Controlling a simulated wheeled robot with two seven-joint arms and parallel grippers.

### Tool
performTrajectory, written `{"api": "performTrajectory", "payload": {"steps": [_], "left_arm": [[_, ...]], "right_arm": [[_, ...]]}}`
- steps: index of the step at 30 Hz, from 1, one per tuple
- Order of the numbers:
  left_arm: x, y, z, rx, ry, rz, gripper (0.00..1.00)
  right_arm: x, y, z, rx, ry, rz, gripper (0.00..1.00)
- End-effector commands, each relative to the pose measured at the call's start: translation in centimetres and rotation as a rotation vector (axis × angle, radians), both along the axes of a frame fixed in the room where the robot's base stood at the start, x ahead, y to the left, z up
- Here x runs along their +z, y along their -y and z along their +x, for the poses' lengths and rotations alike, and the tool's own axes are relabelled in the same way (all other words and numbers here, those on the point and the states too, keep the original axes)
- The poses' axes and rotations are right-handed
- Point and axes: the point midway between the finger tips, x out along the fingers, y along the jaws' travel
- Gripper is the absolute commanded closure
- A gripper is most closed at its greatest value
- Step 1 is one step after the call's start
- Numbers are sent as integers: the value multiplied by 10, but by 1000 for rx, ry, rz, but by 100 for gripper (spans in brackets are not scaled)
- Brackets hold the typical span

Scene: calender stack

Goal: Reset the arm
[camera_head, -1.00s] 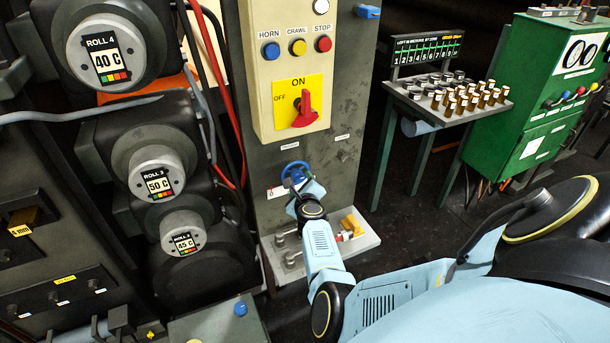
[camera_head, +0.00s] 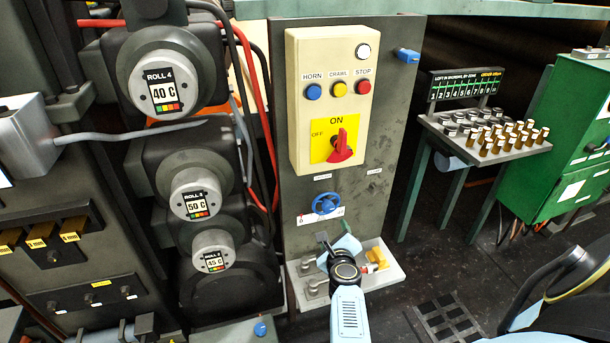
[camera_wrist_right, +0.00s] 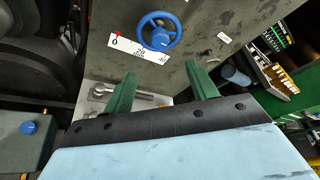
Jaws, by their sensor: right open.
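My right arm comes in from the lower right in the head view, and its gripper (camera_head: 334,247) is above the small grey shelf (camera_head: 395,275) at the foot of the grey control panel (camera_head: 300,215). In the right wrist view the green fingers of my right gripper (camera_wrist_right: 163,95) are spread apart with nothing between them. The blue handwheel (camera_head: 326,203) on the panel is just above the gripper, apart from it; it also shows in the right wrist view (camera_wrist_right: 158,31). My left gripper is not in view.
A beige switch box (camera_head: 300,100) with a red knob (camera_head: 341,147) is higher on the panel. Labelled rolls (camera_head: 195,205) stand at the left. A peg table (camera_head: 485,140) and a green cabinet (camera_head: 570,170) stand at the right. Dark floor (camera_head: 450,260) lies between.

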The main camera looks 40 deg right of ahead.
Motion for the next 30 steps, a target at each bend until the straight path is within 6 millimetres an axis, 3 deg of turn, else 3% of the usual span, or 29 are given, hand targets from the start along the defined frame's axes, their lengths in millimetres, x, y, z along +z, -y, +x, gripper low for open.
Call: {"api": "performTrajectory", "payload": {"steps": [8, 11, 14, 16, 20, 23, 27, 30], "left_arm": [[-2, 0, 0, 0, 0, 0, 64], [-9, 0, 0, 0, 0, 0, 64], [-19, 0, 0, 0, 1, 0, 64], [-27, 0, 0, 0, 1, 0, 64], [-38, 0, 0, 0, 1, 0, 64], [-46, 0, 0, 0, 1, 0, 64], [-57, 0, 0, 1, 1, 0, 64], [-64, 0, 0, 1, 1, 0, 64]], "right_arm": [[-9, -6, 1, 34, -33, -27, 42], [-40, -28, 2, 156, -149, -131, 42], [-92, -65, -7, 369, -334, -309, 42], [-136, -94, -23, 547, -472, -455, 42], [-211, -139, -72, 877, -689, -714, 42], [-263, -164, -123, 1127, -824, -897, 42], [-326, -185, -208, 1482, -964, -1139, 42], [-362, -190, -275, 1742, -1030, -1300, 42]]}}
